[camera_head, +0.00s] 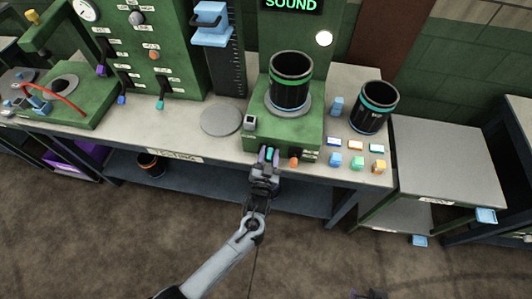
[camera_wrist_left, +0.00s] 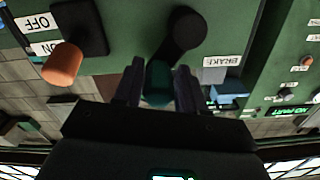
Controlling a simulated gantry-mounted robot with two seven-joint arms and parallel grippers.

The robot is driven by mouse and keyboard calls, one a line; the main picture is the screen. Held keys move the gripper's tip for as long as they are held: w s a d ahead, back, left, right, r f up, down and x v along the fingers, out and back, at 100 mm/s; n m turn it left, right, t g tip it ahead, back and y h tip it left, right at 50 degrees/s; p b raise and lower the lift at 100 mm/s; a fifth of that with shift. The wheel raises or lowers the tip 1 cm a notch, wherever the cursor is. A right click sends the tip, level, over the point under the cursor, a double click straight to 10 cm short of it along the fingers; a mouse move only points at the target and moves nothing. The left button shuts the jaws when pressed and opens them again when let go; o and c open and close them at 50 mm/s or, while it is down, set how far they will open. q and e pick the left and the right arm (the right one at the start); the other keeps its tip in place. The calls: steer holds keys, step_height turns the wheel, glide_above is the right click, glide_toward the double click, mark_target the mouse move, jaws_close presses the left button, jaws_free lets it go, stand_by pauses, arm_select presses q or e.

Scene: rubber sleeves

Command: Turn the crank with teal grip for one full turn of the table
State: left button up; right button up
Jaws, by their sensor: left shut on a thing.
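The crank's teal grip (camera_head: 269,154) is on the front of a green machine (camera_head: 255,133). My left gripper (camera_head: 268,156) is shut on it, one finger on each side. In the left wrist view the teal grip (camera_wrist_left: 158,84) sits between the dark fingers of the left gripper (camera_wrist_left: 158,90), with the black crank arm (camera_wrist_left: 184,34) beyond it. On the machine's round grey table (camera_head: 288,107) stands a black sleeve with a green band (camera_head: 290,84), upright. A small dark piece at the bottom edge of the head view may be my right gripper; too little shows.
An orange knob (camera_head: 294,161) is just right of the crank; it also shows in the left wrist view (camera_wrist_left: 62,64). A black sleeve with a blue band (camera_head: 374,110) and several small coloured blocks stand to the right. A grey disc (camera_head: 221,120) lies left on the bench.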

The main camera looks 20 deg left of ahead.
arm_select(q)
steer(key=m, duration=0.1)
steer(key=d+f+m, duration=0.1)
steer(key=m, duration=0.1)
steer(key=f+m, duration=0.1)
steer(key=shift+d+f+m, duration=0.2)
steer(key=shift+d+m, duration=0.1)
steer(key=shift+o, duration=0.2)
steer(key=m, duration=0.1)
steer(key=f+m, duration=0.1)
steer(key=m, duration=0.1)
steer(key=f+m, duration=0.1)
steer(key=shift+w+d+m, duration=0.1)
steer(key=shift+d+m, duration=0.15)
steer(key=shift+m, duration=0.05)
steer(key=shift+a+f+m, duration=0.2)
steer(key=shift+f+m, duration=0.25)
steer(key=shift+m, duration=0.75)
steer(key=shift+a+f+m, duration=0.15)
steer(key=shift+f+m, duration=0.35)
steer(key=shift+m, duration=0.7)
steer(key=shift+a+f+m, duration=0.2)
steer(key=shift+f+m, duration=0.25)
steer(key=shift+m, duration=0.75)
steer(key=o, duration=0.8)
steer(key=shift+r, duration=0.1)
